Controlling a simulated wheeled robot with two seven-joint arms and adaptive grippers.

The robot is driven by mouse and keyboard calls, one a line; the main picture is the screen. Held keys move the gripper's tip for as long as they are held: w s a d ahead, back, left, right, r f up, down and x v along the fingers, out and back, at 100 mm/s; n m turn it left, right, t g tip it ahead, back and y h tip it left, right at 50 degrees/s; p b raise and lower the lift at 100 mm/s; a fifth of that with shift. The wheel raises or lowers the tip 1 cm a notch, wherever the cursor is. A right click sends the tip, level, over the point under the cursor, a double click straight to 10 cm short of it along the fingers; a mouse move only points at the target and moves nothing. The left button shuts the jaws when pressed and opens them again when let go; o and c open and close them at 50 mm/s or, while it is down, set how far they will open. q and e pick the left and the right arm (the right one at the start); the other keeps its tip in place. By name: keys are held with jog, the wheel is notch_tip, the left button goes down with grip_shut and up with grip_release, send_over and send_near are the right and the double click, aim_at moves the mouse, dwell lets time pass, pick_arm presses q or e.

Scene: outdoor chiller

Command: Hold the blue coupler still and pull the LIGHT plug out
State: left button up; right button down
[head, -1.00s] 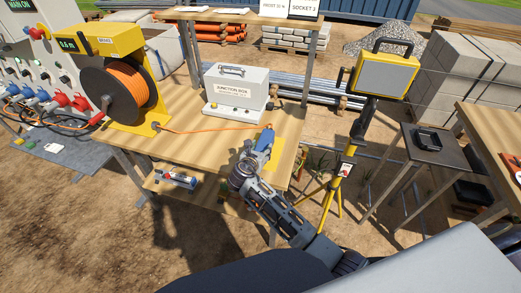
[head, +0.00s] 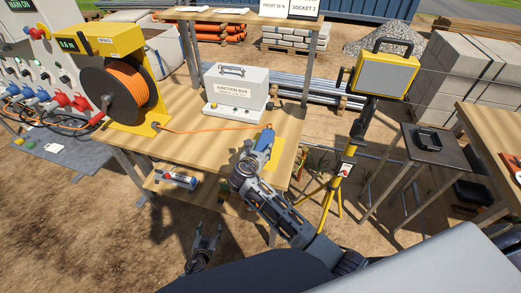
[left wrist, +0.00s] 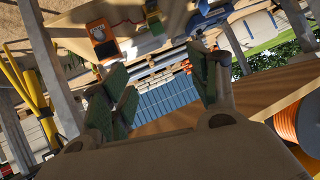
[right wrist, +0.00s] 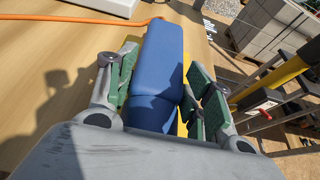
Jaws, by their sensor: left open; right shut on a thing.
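The blue coupler (head: 265,140) lies at the right front of the wooden bench, over a yellow patch, with an orange cable at its far end. My right gripper (head: 257,154) is shut around it. In the right wrist view the blue coupler (right wrist: 164,58) sits between the green-padded fingers; a seam separates it from a nearer blue piece (right wrist: 152,113), perhaps the LIGHT plug, which I cannot confirm. No label is readable there. My left gripper (head: 207,238) is open and empty, low in front of the bench. Its spread pads show in the left wrist view (left wrist: 163,82).
A yellow cable reel (head: 117,90) stands on the bench at left, with a grey junction box (head: 235,90) behind. A yellow work light (head: 384,70) on a tripod stands right of the bench. A lower shelf (head: 205,197) holds small items. Open ground lies in front.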

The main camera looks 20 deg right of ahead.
pick_arm(q)
jog(key=s+d+r+t+h, duration=0.1)
jog(key=d+r+h, duration=0.2)
jog(key=d+r, duration=0.5)
jog(key=d+r+m+t+h, duration=0.1)
jog(key=d+r+h, duration=0.3)
jog(key=r, duration=1.2)
jog(key=d+t, duration=0.1)
jog(key=d, duration=0.3)
jog(key=shift+s+d+m+t, duration=0.25)
jog(key=shift+s+m+t, duration=0.05)
jog(key=shift+s, duration=0.1)
jog(key=shift+w, duration=0.1)
jog(key=shift+x, duration=4.9)
jog(key=shift+d+r, duration=0.1)
grip_shut()
